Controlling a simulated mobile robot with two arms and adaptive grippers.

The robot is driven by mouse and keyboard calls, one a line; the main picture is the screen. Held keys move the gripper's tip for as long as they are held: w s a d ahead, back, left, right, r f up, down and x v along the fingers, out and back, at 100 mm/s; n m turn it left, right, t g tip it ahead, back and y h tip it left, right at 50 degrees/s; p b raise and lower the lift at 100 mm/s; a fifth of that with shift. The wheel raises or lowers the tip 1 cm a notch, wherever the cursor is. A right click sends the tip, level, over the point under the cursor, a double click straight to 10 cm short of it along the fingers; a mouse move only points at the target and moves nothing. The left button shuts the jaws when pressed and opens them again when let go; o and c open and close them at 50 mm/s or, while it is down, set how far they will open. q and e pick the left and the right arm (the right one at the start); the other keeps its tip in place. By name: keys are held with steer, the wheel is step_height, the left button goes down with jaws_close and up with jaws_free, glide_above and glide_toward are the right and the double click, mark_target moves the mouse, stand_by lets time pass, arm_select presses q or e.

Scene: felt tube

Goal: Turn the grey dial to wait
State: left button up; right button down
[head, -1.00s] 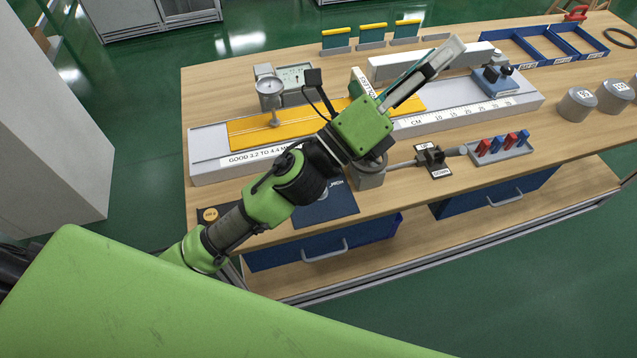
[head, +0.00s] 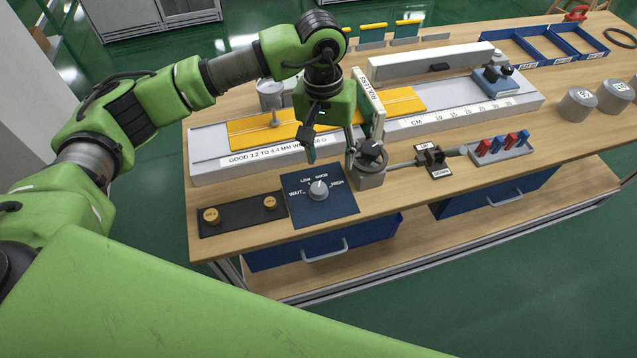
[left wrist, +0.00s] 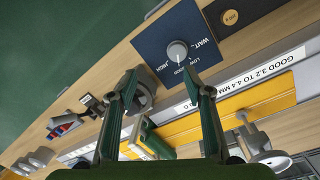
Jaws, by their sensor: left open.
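The grey dial (head: 319,189) sits on a dark blue panel (head: 335,206) near the table's front edge. The panel's labels run WAIT at left, then LOW, WORK and HIGH at right. The dial's mark seems to face the upper labels, but it is too small to be sure. My left gripper (head: 340,154) points down, open and empty, above and behind the panel, apart from the dial. In the left wrist view the dial (left wrist: 178,51) shows just beyond the open fingertips (left wrist: 160,75). My right gripper is not in view.
A round-topped grey fixture (head: 370,172) stands right of the panel, close to my left gripper. A dark plate (head: 240,216) with brass-coloured discs lies left of it. A lever switch (head: 434,160) and a rack of red and blue pegs (head: 500,150) are farther right.

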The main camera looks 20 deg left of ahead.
mark_target(319, 188)
arm_select(q)
steer(key=shift+y, duration=0.5)
steer(key=f+p, duration=0.1)
steer(key=f, duration=0.3)
steer(key=a+f+p, duration=0.1)
steer(key=f+p, duration=0.1)
steer(key=f, duration=0.2)
steer(key=a+f+p, duration=0.1)
steer(key=f, duration=0.3)
steer(key=shift+w+a+f, duration=0.1)
steer(key=shift+w+a, duration=0.15)
steer(key=shift+f+p, duration=0.3)
steer(key=shift+f, duration=0.2)
steer(key=c, duration=1.1)
